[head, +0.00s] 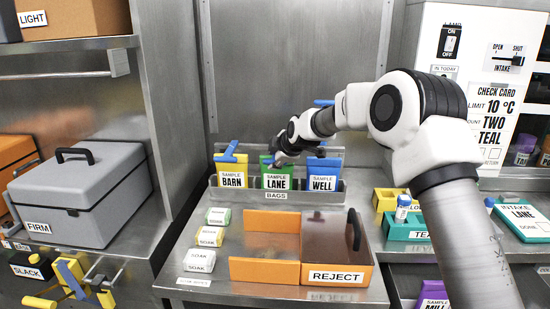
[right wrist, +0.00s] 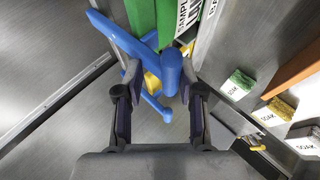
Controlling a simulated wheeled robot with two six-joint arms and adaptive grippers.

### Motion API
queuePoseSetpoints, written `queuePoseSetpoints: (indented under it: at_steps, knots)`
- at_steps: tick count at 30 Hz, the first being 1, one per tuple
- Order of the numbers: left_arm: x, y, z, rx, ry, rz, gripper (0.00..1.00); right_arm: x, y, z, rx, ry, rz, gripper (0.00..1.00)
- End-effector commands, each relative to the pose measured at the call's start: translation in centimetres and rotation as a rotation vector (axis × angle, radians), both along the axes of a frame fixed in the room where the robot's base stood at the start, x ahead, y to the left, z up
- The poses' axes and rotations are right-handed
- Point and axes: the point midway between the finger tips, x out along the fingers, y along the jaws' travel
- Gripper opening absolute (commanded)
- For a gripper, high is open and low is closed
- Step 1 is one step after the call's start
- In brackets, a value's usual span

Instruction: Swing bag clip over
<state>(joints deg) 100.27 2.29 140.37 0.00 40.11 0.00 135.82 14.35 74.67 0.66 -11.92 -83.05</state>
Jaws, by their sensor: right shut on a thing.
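Three sample bags stand in a metal rack (head: 335,198): yellow BARN (head: 231,176), green LANE (head: 275,177) and blue WELL (head: 322,178). A blue clip (head: 231,153) shows at the top of BARN. My right gripper (head: 277,160) is at the top of LANE and hides part of it. In the right wrist view the gripper (right wrist: 163,85) has its fingers either side of a blue clip (right wrist: 172,72) and is shut on it, beside the green bag (right wrist: 142,14). How the clip sits on the bag cannot be told. My left gripper is not in view.
In front of the rack stands an orange REJECT bin (head: 264,271) with a dark handle. Several soak blocks (head: 210,236) lie to its left. A grey FIRM case (head: 78,196) stands at left; yellow and teal holders (head: 408,228) are at right.

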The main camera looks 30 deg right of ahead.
Motion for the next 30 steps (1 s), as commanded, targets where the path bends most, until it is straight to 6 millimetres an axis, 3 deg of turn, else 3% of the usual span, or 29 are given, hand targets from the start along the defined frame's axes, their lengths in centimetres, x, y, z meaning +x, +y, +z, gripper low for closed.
queuePoseSetpoints:
  at_steps: [1,2,17,30]
  knots:
    - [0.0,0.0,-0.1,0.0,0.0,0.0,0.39,-0.4,0.0,-1.4,0.009,0.027,-0.001,0.0]
    - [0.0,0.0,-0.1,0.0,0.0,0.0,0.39,-0.4,0.0,-1.4,0.009,0.027,-0.001,0.42]
    - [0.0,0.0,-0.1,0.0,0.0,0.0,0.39,-0.9,0.0,-0.6,0.006,0.022,0.0,0.43]
    - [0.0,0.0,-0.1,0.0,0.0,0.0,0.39,-8.5,0.5,6.7,0.0,0.008,0.001,0.43]
